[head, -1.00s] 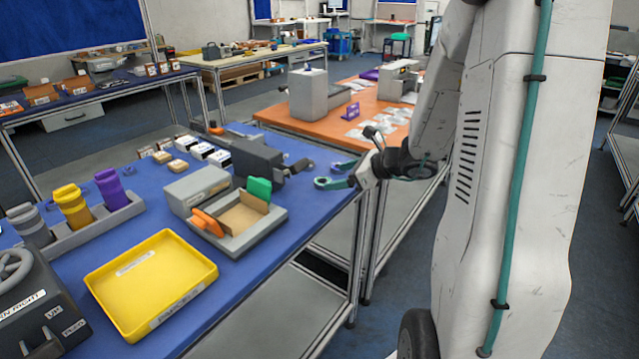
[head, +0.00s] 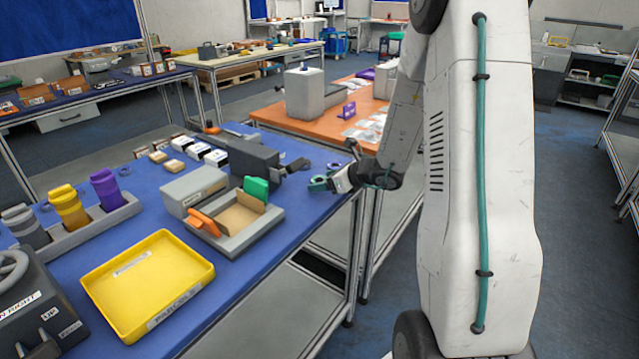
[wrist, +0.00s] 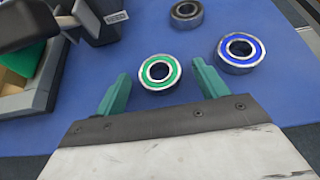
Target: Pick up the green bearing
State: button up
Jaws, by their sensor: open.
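The green bearing (wrist: 147,80), a steel ring with a green seal, lies flat on the blue table (wrist: 183,121) in the wrist view. My gripper (wrist: 160,84) is open, with its two teal fingers on the left and right of the green bearing, apart from it. The fingertips reach about level with the bearing. In the head view my gripper (head: 318,181) is over the right edge of the blue table; the green bearing cannot be clearly made out there.
A blue bearing (wrist: 240,50) lies close to the right finger, and a dark bearing (wrist: 186,11) lies farther back. A grey device (wrist: 105,18) and a tray (wrist: 30,98) stand at left. A yellow tray (head: 206,274) is at the front.

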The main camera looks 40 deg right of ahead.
jog(key=c, duration=1.1)
jog(key=shift+c, duration=0.2)
jog(key=shift+r, duration=0.15)
